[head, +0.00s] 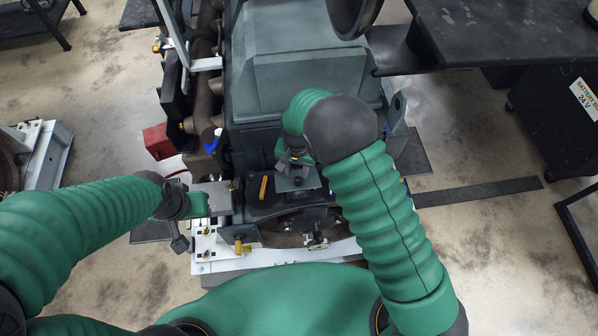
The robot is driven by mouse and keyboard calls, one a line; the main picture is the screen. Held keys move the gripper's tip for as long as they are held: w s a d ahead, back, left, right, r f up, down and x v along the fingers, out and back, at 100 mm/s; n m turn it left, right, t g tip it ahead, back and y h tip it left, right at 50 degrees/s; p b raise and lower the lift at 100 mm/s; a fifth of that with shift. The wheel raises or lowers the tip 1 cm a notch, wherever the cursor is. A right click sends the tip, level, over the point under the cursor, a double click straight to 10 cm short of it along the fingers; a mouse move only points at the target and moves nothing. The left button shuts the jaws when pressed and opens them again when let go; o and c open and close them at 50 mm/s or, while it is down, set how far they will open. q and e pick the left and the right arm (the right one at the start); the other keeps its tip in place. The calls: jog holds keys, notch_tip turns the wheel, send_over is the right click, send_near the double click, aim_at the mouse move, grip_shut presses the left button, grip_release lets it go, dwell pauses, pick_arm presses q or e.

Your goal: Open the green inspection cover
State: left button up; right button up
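A large grey-green housing (300,55) with sloped sides stands on the genset at the top middle of the head view. I cannot make out a separate green inspection cover on it for certain. My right gripper (297,182) points down just in front of the housing, over a dark deck with a small orange piece (263,187). My forearm and wrist hide part of this area. My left gripper (212,198) is at the left front of the genset, by a grey metal block. The fingers of both grippers are too small or hidden to read.
A white base frame (215,245) with brass-coloured fittings lies below the grippers. Brown pipes (205,95) and a red box (158,141) are on the left side. A dark table (490,30) and a battery box (565,115) stand at right. Floor shows between them.

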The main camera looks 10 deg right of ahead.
jog(key=shift+w+a+f, duration=0.1)
jog(key=shift+w+f, duration=0.1)
jog(key=shift+s+r, duration=0.15)
jog(key=shift+r, duration=0.1)
pick_arm(q)
jog(key=shift+b+x, duration=0.7)
jog(key=shift+x, duration=0.1)
pick_arm(e)
notch_tip(320, 180, up, 16)
jog(key=shift+w, duration=0.2)
